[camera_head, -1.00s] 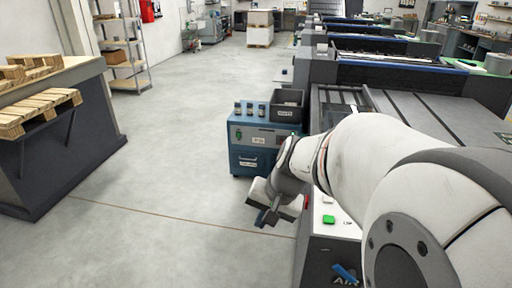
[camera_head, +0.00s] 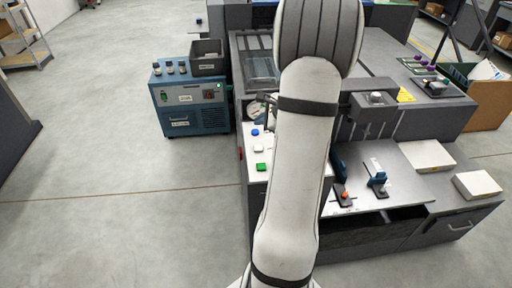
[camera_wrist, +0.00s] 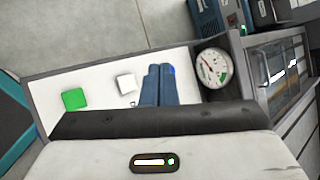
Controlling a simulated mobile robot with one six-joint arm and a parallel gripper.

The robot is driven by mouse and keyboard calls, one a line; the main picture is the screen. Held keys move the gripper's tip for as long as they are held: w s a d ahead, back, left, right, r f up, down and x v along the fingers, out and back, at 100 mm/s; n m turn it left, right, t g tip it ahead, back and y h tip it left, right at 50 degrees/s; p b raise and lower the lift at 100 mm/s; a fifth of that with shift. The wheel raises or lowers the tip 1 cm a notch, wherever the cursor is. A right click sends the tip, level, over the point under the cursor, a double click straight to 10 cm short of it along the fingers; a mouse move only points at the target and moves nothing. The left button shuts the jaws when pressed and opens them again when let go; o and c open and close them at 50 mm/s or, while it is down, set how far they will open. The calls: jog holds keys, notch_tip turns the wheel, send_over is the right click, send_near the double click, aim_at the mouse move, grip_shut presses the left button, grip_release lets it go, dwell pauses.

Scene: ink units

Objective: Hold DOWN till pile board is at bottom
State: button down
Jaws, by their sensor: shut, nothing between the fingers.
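A white control panel (camera_head: 250,176) on the press's side carries a blue button (camera_head: 255,132), a white button (camera_head: 258,149) and a green button (camera_head: 261,167). In the wrist view the green button (camera_wrist: 75,99) and white button (camera_wrist: 126,83) are clear. My gripper (camera_wrist: 160,68) has its blue fingers closed together over the panel, empty, right of the white button. A sliver of the blue button (camera_wrist: 171,70) shows at the fingertips; I cannot tell whether they touch it. My arm hides the gripper in the head view. I cannot make out the pile board.
A round gauge (camera_wrist: 213,65) sits right of the fingers. A blue cabinet (camera_head: 190,107) with a dark bin (camera_head: 208,58) stands left of the press. A grey table (camera_head: 403,180) with blue-handled parts and white stacks is on the right.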

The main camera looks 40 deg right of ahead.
jog(key=b, duration=0.6)
send_over(261, 149)
jog(key=f, duration=0.7)
jog(key=shift+w+f, duration=0.25)
jog(key=shift+f, duration=0.1)
jog(key=shift+f+b, duration=0.4)
jog(key=shift+f, duration=0.15)
jog(key=shift+f, duration=0.15)
dwell(0.7)
jog(key=shift+s+f+b, duration=0.1)
jog(key=shift+f+b, duration=0.15)
jog(key=shift+b, duration=0.35)
jog(key=shift+f+b, duration=0.45)
jog(key=shift+b, duration=0.1)
dwell(0.4)
jog(key=shift+r, duration=0.1)
dwell(2.2)
jog(key=shift+r+p, duration=0.55)
jog(key=shift+r, duration=0.25)
